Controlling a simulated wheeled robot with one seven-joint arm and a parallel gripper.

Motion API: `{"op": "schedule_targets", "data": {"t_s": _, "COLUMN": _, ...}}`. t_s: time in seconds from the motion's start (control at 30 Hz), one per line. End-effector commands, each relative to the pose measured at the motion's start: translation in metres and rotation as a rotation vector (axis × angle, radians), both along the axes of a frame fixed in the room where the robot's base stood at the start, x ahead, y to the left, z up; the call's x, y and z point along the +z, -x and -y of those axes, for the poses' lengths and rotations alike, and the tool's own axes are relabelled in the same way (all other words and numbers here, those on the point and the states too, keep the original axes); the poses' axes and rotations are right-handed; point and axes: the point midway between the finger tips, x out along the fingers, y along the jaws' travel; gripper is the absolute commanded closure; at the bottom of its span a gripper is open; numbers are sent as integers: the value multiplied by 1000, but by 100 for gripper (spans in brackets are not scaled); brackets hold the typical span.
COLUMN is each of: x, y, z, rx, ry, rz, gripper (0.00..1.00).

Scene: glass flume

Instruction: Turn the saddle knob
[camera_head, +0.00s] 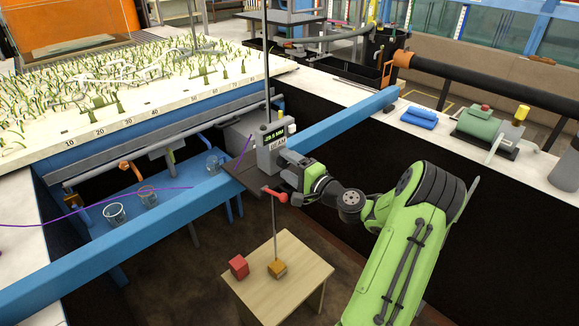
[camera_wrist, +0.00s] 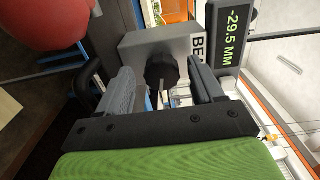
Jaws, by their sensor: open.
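The saddle is a grey box marked BEAM (camera_head: 270,158) on the blue beam, with a green readout (camera_head: 275,136). In the wrist view the readout (camera_wrist: 233,35) reads -29.5 MM. The dark round saddle knob (camera_wrist: 161,71) sticks out of the grey box face in the wrist view; in the head view my gripper hides it. My gripper (camera_wrist: 165,78) is open, with one grey finger on each side of the knob. Gaps show between the knob and both fingers. My gripper also shows in the head view (camera_head: 287,168), close against the saddle's right side.
A red lever (camera_head: 274,195) sits just below my gripper; a large red rounded shape (camera_wrist: 62,22) fills the wrist view's upper left. A thin rod hangs to an orange block (camera_head: 277,268) on a small wooden table (camera_head: 300,275), beside a red block (camera_head: 238,266). The blue beam (camera_head: 345,122) runs across.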

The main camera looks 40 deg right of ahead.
Motion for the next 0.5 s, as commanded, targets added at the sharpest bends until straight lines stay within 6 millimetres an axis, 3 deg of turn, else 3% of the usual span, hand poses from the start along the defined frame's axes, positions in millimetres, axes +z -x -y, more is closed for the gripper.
{"op": "schedule_targets", "data": {"t_s": 0.13, "x": 0, "y": 3, "z": 1, "rx": -1, "ry": 0, "rz": 0, "gripper": 33}}
{"op": "schedule_targets", "data": {"t_s": 0.23, "x": 0, "y": 19, "z": 2, "rx": -3, "ry": 0, "rz": -1, "gripper": 33}}
{"op": "schedule_targets", "data": {"t_s": 0.5, "x": 0, "y": 95, "z": 5, "rx": -8, "ry": -2, "rz": -1, "gripper": 33}}
